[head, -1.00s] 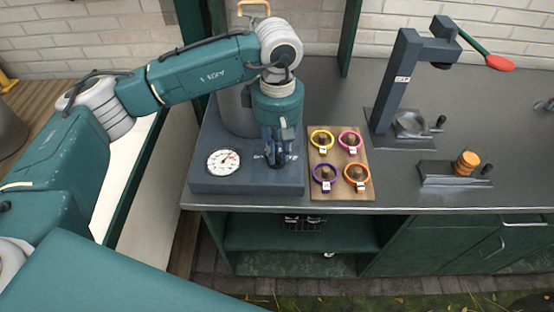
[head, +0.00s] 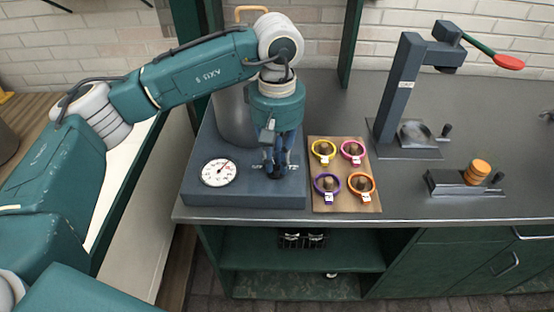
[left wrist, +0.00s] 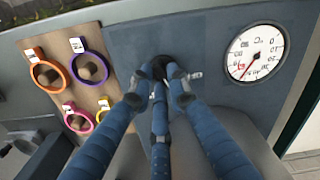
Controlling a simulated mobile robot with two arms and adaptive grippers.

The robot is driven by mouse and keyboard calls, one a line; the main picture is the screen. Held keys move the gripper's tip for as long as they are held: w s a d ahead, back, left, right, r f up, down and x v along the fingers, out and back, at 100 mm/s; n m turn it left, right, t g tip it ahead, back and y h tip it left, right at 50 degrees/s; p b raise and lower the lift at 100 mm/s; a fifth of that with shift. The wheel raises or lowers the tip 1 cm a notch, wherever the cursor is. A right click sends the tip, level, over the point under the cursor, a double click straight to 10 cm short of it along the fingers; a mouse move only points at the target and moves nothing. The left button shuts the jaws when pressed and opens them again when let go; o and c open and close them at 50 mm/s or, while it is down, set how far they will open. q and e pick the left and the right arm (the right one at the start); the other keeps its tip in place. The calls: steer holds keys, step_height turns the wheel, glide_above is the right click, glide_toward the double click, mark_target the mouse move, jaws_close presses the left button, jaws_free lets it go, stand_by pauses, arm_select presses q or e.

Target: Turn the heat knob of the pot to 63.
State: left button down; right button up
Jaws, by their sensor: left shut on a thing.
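The pot (head: 236,120) stands at the back of a dark blue-grey base, mostly behind my left arm in the head view. A round white dial (head: 219,172) with a red pointer sits on the base's front left; it also shows in the left wrist view (left wrist: 256,53). The dark heat knob (left wrist: 161,66) is on the base right of the dial in the head view. My left gripper (head: 274,168) points down at it; in the left wrist view its fingers (left wrist: 163,82) are shut around the knob, hiding part of it. My right gripper is not in view.
A wooden board (head: 345,197) with yellow, pink, purple and orange rings lies right of the base. A dark press with a red-tipped lever (head: 390,95) and a small block with orange discs (head: 479,170) stand further right. The counter between them is clear.

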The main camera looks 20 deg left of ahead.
arm_select(q)
steer(key=shift+r, duration=0.1)
steer(key=c, duration=1.7)
jaws_free()
steer(key=shift+o, duration=0.2)
step_height(320, 180, up, 12)
